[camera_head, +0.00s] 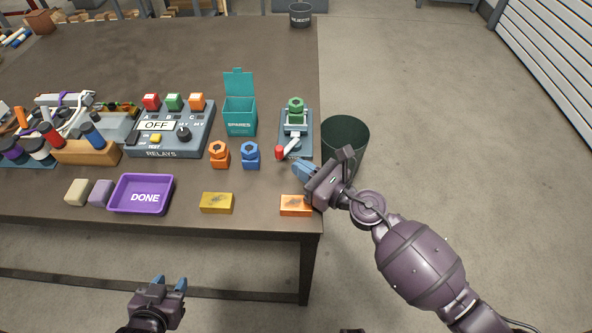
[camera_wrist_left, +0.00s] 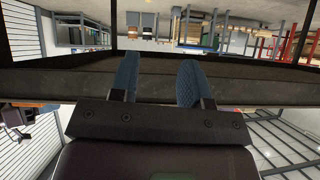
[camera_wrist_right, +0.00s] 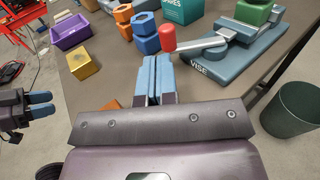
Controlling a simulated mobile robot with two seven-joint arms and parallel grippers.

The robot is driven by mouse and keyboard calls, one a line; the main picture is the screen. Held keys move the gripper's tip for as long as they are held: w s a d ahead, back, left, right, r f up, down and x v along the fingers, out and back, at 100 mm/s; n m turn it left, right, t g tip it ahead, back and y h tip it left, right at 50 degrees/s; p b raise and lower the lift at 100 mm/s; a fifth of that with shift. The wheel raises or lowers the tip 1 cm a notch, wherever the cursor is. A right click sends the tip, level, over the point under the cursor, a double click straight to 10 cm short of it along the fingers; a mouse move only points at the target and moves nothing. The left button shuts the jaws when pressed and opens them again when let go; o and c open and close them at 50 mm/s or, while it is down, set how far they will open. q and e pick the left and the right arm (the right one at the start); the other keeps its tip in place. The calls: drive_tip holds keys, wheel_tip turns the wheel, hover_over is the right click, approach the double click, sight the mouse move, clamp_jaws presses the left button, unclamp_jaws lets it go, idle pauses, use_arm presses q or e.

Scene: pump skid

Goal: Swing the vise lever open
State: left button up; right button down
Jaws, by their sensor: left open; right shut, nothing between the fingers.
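The vise (camera_head: 296,128) stands near the right edge of the table, with a green hex piece (camera_head: 296,108) in it. Its lever has a red knob (camera_head: 280,152) that points to the front left in the head view. In the right wrist view the red knob (camera_wrist_right: 168,38) is at the end of a pale lever arm (camera_wrist_right: 200,44) beside the vise (camera_wrist_right: 235,52). My right gripper (camera_head: 297,167) is shut and empty, just in front of the knob and apart from it. My left gripper (camera_head: 171,284) is open and empty, in front of the table's front edge.
An orange nut (camera_head: 219,154) and a blue nut (camera_head: 251,155) stand left of the lever. A yellow block (camera_head: 217,203) and an orange block (camera_head: 294,206) lie near the front edge. A dark bin (camera_head: 346,135) stands right of the table.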

drive_tip(key=b+v, duration=0.1)
drive_tip(key=v, duration=0.9)
drive_tip(key=shift+s+a, duration=0.3)
